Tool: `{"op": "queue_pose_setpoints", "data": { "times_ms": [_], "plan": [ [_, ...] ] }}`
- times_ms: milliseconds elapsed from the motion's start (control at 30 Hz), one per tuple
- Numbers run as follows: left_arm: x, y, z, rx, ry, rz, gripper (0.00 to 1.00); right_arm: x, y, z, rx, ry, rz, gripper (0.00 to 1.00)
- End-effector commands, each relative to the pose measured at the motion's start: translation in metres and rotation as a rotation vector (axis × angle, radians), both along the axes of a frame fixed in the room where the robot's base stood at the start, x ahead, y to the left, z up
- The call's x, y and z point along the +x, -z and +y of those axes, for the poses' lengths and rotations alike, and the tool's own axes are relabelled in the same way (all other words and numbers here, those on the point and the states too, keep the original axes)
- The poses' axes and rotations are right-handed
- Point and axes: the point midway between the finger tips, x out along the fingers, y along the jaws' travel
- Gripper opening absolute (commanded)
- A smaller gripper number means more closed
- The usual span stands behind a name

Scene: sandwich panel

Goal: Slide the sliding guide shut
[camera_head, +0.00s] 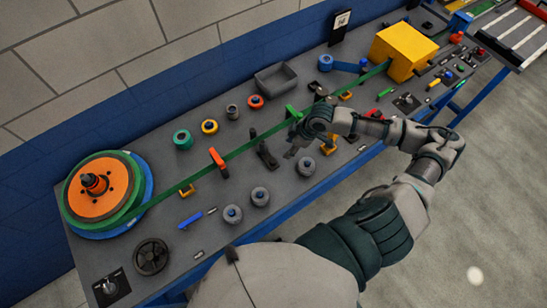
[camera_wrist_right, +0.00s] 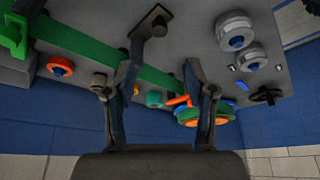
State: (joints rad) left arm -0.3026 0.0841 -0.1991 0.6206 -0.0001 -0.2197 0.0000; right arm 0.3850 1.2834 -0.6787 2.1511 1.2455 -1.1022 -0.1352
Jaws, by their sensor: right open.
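A green band runs along the workbench (camera_head: 150,258) from the reel at left to the yellow box. On the band stand a green bracket (camera_head: 293,112) and an orange bracket (camera_head: 217,158); a dark bracket (camera_head: 265,154) stands at its front edge. I cannot tell for sure which is the sliding guide. My right gripper (camera_head: 292,148) is over the bench, close to the green and dark brackets. In the right wrist view my gripper (camera_wrist_right: 160,76) is open and empty, with the green band behind its fingers. The dark bracket (camera_wrist_right: 151,22) shows above, the green bracket (camera_wrist_right: 14,36) at upper left.
The orange and green reel (camera_head: 100,188) is at the left end, the yellow box (camera_head: 402,50) at the right. A grey bin (camera_head: 276,80) stands near the wall. Several knobs and a black handwheel (camera_head: 151,256) stand on the bench. The floor at right is clear.

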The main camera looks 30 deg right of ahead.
Motion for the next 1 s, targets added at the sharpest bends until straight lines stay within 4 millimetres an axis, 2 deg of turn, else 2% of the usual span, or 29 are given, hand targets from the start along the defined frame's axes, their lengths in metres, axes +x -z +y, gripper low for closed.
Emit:
{"op": "queue_pose_setpoints", "data": {
  "times_ms": [100,200,500,700,1000],
  "plan": [
    [-0.011,0.0,-0.002,-0.002,-0.001,0.017,0.63,0.009,0.028,0.011,0.005,0.001,0.004,0.55],
    [-0.013,-0.001,-0.004,-0.004,-0.002,0.019,0.63,0.015,0.05,0.02,0.003,0.0,0.003,0.55],
    [0.01,-0.003,-0.007,-0.008,-0.001,-0.014,0.63,0.03,0.105,0.037,0.0,0.001,0.002,0.55],
    [0.008,-0.003,-0.004,-0.005,0.0,-0.011,0.63,0.035,0.122,0.039,-0.001,0.0,0.001,0.55],
    [0.002,-0.003,-0.003,-0.003,0.0,-0.001,0.63,0.035,0.124,0.04,0.0,0.0,0.0,0.55]
  ]
}}
